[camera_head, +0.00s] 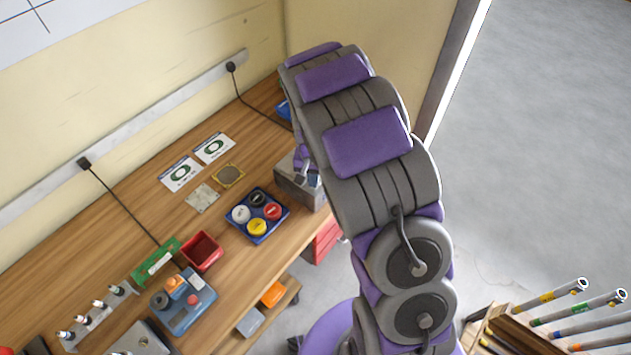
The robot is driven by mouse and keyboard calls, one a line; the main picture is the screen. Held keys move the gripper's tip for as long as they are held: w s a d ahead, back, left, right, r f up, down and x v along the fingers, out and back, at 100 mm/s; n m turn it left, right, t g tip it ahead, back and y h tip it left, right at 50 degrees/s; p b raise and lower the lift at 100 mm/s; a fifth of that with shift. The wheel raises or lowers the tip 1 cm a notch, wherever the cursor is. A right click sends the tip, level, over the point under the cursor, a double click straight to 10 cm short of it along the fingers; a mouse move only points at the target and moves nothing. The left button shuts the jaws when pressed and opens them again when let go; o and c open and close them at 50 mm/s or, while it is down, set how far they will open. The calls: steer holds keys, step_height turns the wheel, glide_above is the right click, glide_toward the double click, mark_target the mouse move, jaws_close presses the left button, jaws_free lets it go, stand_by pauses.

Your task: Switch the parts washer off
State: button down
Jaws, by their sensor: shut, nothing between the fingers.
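A grey metal box (292,186), which looks like the parts washer, stands at the right end of the wooden bench, partly hidden by my arm. No switch or lamp on it can be made out. My gripper (301,168) is small in view, pointing down at the box's top, shut and empty. Whether it touches the box cannot be told. A black cord runs from a wall plug (231,67) down behind my arm. A blue item (283,108) shows beside my arm, mostly hidden.
A blue tray of coloured round caps (257,214), a red bin (201,251) and a blue device with orange and red knobs (184,300) stand on the bench (140,225). Two printed cards (197,162) lie behind. A rack of tubes (567,320) stands lower right. Floor (540,150) at right is clear.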

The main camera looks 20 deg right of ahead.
steer(key=shift+r+p, duration=1.25)
steer(key=shift+r, duration=2.15)
steer(key=shift+r, duration=0.1)
steer(key=s+r+n+b, duration=0.1)
steer(key=s+r+b, duration=0.1)
steer(key=s+r, duration=0.45)
steer(key=s+r+n+b, duration=0.1)
steer(key=s+r+b, duration=0.15)
steer(key=s, duration=0.75)
steer(key=s+r+n+g+b, duration=0.1)
steer(key=s+n, duration=0.1)
steer(key=s, duration=1.5)
steer(key=shift+s+n+g+b, duration=0.35)
steer(key=shift+s+n+g, duration=0.05)
